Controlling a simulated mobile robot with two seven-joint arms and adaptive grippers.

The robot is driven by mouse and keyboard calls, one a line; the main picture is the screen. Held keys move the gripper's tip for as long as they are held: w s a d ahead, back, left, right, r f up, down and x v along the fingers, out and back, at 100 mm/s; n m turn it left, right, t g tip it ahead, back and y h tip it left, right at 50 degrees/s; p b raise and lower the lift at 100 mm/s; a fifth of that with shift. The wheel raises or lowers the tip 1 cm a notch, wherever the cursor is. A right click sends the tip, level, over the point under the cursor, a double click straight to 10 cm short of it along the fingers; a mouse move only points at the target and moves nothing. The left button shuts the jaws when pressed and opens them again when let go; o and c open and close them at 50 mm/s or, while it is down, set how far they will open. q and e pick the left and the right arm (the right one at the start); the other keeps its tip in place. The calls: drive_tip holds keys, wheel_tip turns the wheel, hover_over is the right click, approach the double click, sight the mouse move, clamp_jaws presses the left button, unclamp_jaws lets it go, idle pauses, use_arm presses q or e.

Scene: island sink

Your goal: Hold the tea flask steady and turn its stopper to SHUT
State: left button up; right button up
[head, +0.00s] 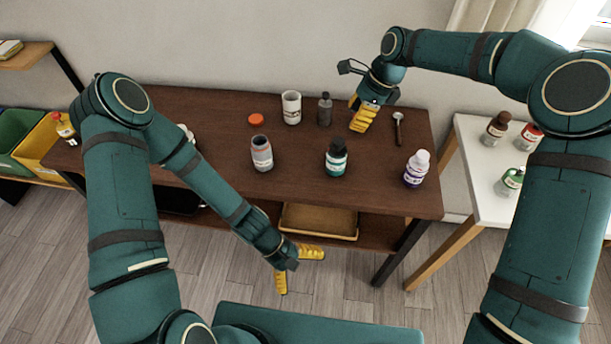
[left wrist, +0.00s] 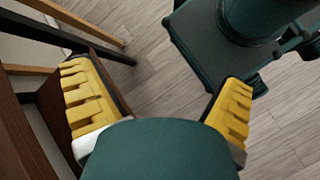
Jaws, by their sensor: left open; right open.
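Several bottles and jars stand upright on the brown table (head: 210,105); I cannot tell for sure which is the tea flask. A slim dark grey bottle (head: 325,110) with a narrow top stands at the back. A teal bottle with a black cap (head: 336,158) stands nearer the front. No SHUT mark is readable. My right gripper (head: 360,122) is open above the back right of the table, right of the dark grey bottle and apart from it. My left gripper (head: 302,273) is open and empty in front of the table, below its top; its spread fingers show in the left wrist view (left wrist: 157,80).
A grey jar (head: 262,154), white cup (head: 291,108), orange lid (head: 255,119), spoon (head: 398,128) and white-purple bottle (head: 417,168) share the tabletop. A yellow tray (head: 318,222) lies on the shelf below. A white side table (head: 483,170) with bottles stands right.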

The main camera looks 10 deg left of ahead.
use_arm(q)
drive_tip(key=w+d+r+n+t+h, duration=0.2)
drive_tip(key=w+d+r+n+h, duration=0.1)
drive_tip(key=w+d+n+h, duration=0.15)
drive_tip(key=n+t, duration=1.4)
drive_tip(key=n, duration=0.1)
approach(341, 153)
drive_tip(key=shift+s+a+f+y, duration=0.15)
drive_tip(key=shift+a+f, duration=0.35)
drive_tip(key=shift+f, duration=0.1)
drive_tip(key=shift+s+a+f+y, duration=0.1)
drive_tip(key=shift+s+a+f, duration=0.05)
drive_tip(key=shift+a+f, duration=0.4)
drive_tip(key=x, duration=1.3)
drive_tip(key=shift+w+d, duration=0.15)
drive_tip(key=shift+w, duration=0.15)
drive_tip(key=c, duration=1.5)
drive_tip(key=o, duration=0.6)
drive_tip(key=c, duration=0.6)
